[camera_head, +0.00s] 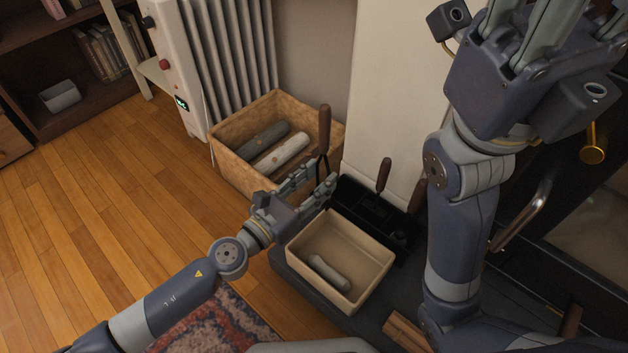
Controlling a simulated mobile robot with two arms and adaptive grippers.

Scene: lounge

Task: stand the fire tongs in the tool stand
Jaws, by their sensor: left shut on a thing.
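The fire tongs (325,128) have a brown handle and a dark metal lower part. They stand roughly upright in my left gripper (318,178), which is shut on them beside the tool stand, at its left. The fingers hide part of the tongs, and I cannot see their lower end. The black tool stand (372,208) is against the white wall. A tool with a brown handle (384,174) rises from it, and another brown handle (417,196) shows at its right. My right gripper (550,42) is high at the upper right; its fingertips are not clear.
A cream bin (376,262) holding a grey piece stands on the dark hearth slab, in front of the tool stand. The wooden floor at left is clear.

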